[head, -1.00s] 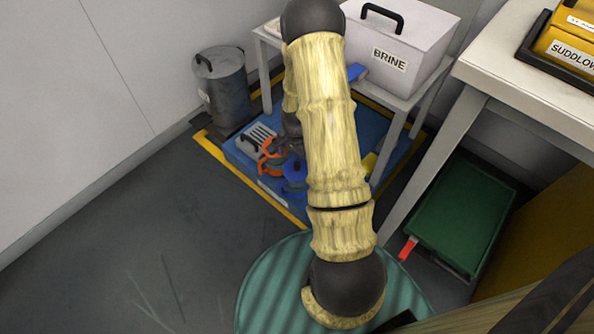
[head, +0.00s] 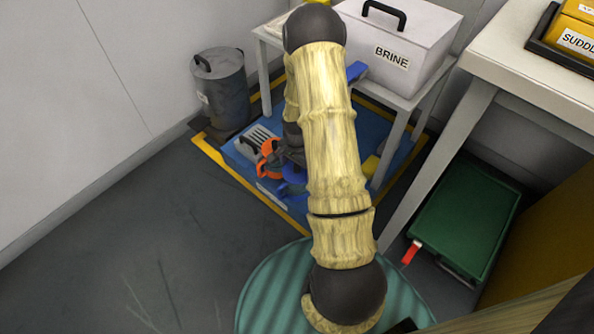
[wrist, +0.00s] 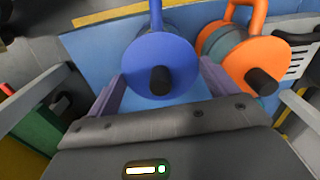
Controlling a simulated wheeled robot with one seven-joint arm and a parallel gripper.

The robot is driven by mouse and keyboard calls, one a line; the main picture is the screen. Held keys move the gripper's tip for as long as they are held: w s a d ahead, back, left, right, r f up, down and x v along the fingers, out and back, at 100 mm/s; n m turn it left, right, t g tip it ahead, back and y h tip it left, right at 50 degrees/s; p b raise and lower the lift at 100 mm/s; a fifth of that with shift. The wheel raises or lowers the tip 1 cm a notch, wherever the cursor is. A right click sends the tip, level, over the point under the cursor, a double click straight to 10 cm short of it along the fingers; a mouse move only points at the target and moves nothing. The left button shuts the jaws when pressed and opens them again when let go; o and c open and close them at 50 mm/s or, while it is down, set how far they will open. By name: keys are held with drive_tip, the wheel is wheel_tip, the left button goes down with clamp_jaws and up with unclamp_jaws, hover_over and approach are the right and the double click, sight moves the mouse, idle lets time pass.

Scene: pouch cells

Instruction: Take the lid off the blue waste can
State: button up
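The blue waste can (head: 295,181) stands on the blue floor area in the head view, partly hidden by my arm. In the wrist view its round blue lid (wrist: 148,50) is on, with a black knob (wrist: 160,80) facing the camera and a blue handle beyond. My gripper (wrist: 160,72) is open, one finger on each side of the knob, and the fingers do not appear to touch it. In the head view my gripper is mostly hidden behind my arm, above the blue can.
An orange can (wrist: 258,60) with a black knob stands close on the right in the wrist view; it also shows in the head view (head: 268,158). A grey bin (head: 222,85) stands by the wall. The BRINE box (head: 400,45) sits on a white table. A green crate (head: 465,225) lies right.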

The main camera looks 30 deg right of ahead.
sight(297, 166)
drive_tip(key=shift+c, duration=1.1)
drive_tip(key=shift+r, duration=0.1)
wheel_tip(297, 166, up, 10)
drive_tip(key=p, duration=0.6)
drive_tip(key=w+a+r+n+p, duration=0.4)
drive_tip(key=a+r+n+p, duration=0.8)
drive_tip(key=r, duration=0.4)
drive_tip(key=shift+w+a+n, duration=0.15)
drive_tip(key=shift+a+n, duration=0.55)
drive_tip(key=shift+a, duration=0.05)
